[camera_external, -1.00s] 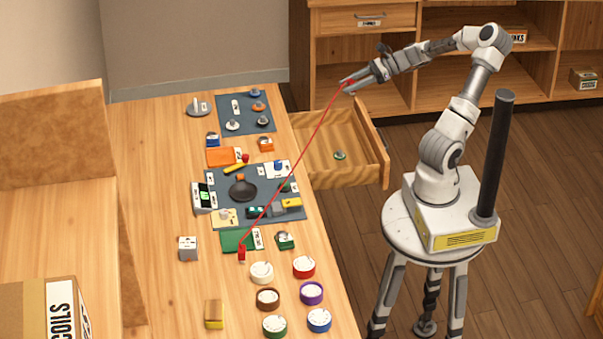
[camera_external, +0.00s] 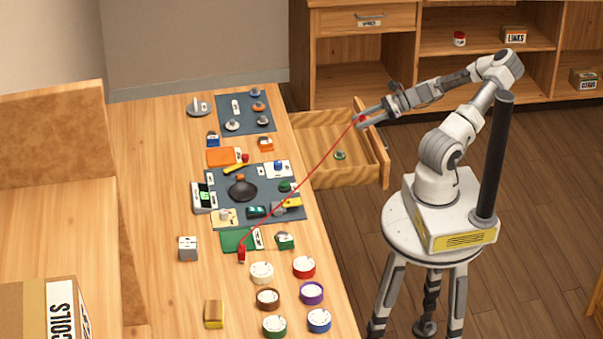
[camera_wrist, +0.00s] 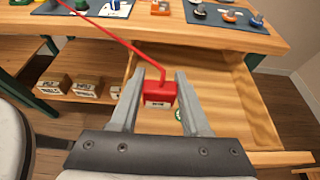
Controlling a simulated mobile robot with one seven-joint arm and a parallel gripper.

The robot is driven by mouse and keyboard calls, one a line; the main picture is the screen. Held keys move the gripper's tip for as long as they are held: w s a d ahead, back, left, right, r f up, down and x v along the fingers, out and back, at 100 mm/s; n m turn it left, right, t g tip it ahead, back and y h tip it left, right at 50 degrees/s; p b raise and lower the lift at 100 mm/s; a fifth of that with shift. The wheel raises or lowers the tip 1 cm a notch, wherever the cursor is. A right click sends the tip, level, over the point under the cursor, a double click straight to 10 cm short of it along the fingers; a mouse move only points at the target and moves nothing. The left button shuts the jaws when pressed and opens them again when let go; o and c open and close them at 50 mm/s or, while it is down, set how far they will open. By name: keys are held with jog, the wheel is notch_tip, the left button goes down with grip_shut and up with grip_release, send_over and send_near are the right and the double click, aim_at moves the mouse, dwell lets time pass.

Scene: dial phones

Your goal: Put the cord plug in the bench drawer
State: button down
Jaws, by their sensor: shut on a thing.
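The cord plug (camera_wrist: 158,94) is a small red block with a white label, held between the fingers of my gripper (camera_wrist: 158,104). In the external view my gripper (camera_external: 361,120) is over the right part of the open bench drawer (camera_external: 335,174), near its right wall. The red cord (camera_external: 305,177) runs taut from the plug down to a red block (camera_external: 242,253) on the bench. In the wrist view the wooden drawer (camera_wrist: 235,105) lies open beneath and beyond the plug. The exact height of the plug above the drawer cannot be told.
A small green round item (camera_external: 340,155) lies in the drawer, whose floor is otherwise clear. The bench (camera_external: 160,150) carries several coloured dials, switches and mats. A shelf unit (camera_external: 365,55) stands behind.

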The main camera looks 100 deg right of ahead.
jog(key=shift+w+f, duration=0.2)
jog(key=shift+f, duration=0.6)
jog(key=w+f+b, duration=0.2)
jog(key=w+f, duration=0.1)
jog(key=w+f+b, duration=0.2)
jog(key=w+f, duration=0.2)
jog(key=w+f+b, duration=0.2)
jog(key=w+f, duration=0.1)
jog(key=w, duration=0.1)
jog(key=shift+w+a+f, duration=0.1)
jog(key=shift+a+f, duration=0.25)
jog(key=shift+f, duration=0.05)
jog(key=shift+f, duration=0.3)
